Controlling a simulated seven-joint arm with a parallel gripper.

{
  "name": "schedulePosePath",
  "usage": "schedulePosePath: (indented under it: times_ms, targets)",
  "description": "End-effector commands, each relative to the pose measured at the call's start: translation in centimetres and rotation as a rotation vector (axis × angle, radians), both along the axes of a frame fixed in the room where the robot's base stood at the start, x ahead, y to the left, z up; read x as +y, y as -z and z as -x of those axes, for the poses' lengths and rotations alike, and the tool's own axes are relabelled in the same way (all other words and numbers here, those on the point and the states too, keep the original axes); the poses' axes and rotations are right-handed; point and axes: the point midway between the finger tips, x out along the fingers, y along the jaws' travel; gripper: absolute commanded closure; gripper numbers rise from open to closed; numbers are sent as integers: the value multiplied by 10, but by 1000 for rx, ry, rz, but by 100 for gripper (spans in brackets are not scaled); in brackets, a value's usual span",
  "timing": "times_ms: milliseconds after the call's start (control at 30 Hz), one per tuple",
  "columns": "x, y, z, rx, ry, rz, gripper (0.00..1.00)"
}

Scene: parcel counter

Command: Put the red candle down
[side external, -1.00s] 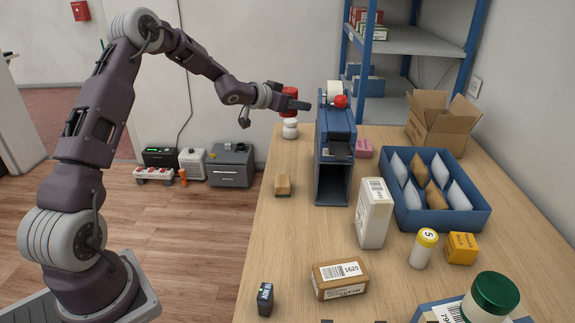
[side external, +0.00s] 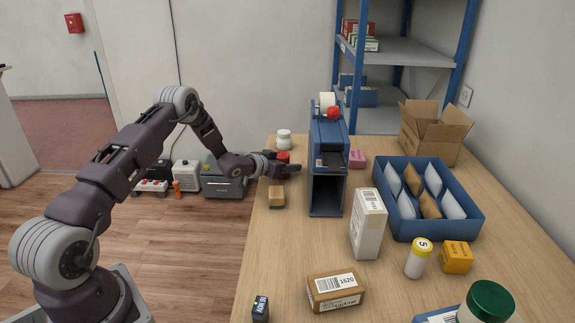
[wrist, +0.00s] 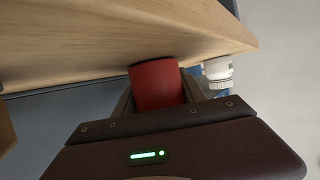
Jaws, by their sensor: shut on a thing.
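The red candle (side external: 283,157) is between the jaws of my gripper (side external: 284,168), which is shut on it. In the side view it is low over the far left part of the wooden table, partly hidden by the gripper. In the wrist view the candle (wrist: 155,84) sticks out between the fingers, its end close to the tabletop (wrist: 90,35). I cannot tell whether it touches the wood.
A white jar (side external: 284,140) stands just behind the candle; it also shows in the wrist view (wrist: 217,68). A small cardboard box (side external: 277,197) lies in front of the gripper. A blue label machine (side external: 327,165) stands to the right. The table's left edge is near.

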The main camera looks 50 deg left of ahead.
Motion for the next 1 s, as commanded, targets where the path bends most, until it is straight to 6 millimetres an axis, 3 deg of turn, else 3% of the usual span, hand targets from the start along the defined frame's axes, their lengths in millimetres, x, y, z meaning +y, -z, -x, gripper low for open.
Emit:
schedulePosePath:
  times_ms: [200,233,333,700,833,1000]
  targets:
    - [0,2,0,0,0,0,99]
    - [0,2,0,1,0,0,48]
    - [0,2,0,1,0,0,30]
    - [0,-2,2,1,0,0,30]
    - [-1,-10,21,3,0,1,30]
    - [-4,-25,59,3,-1,1,30]
